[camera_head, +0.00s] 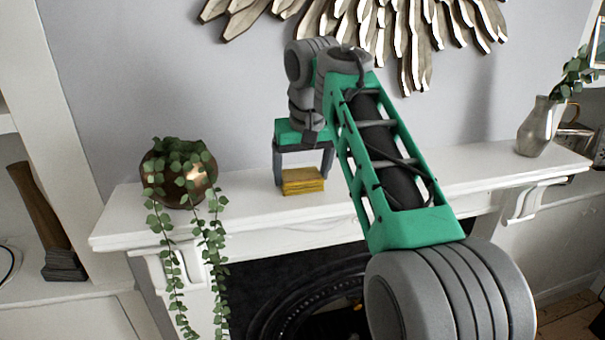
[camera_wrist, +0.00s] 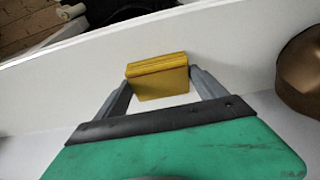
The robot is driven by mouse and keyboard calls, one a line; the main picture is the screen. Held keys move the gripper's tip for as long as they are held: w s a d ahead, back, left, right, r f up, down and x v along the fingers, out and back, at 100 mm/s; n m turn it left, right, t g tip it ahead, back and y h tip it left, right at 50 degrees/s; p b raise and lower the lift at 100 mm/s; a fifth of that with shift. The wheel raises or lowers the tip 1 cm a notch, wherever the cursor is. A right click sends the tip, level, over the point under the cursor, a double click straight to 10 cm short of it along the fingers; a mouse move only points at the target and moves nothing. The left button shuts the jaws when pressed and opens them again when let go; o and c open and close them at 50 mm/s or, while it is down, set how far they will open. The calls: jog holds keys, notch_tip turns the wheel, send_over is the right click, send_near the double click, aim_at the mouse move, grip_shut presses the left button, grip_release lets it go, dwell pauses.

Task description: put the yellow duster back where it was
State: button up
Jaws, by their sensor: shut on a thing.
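The yellow duster (camera_head: 303,181) is a small block-like thing at the white mantel shelf (camera_head: 270,212), left of the shelf's middle. My gripper (camera_head: 303,180) reaches down from above with one finger on each side of it. In the wrist view the duster (camera_wrist: 158,78) sits between the two grey fingertips (camera_wrist: 160,82), which are shut on it. The white shelf surface shows around it. I cannot tell whether its underside touches the shelf or is slightly above it.
A round bronze pot (camera_head: 178,172) with a trailing plant stands left on the shelf. A metal jug (camera_head: 541,127) with leaves stands at the right end. A metallic leaf-like wall piece (camera_head: 380,30) hangs behind my arm. The shelf between pot and gripper is clear.

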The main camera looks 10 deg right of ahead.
jog(key=o, duration=1.3)
jog(key=shift+c, duration=0.2)
jog(key=p+v, duration=1.1)
jog(key=v, duration=0.1)
jog(key=s+f+t, duration=0.1)
jog(key=s+f, duration=1.5)
jog(key=f, duration=0.5)
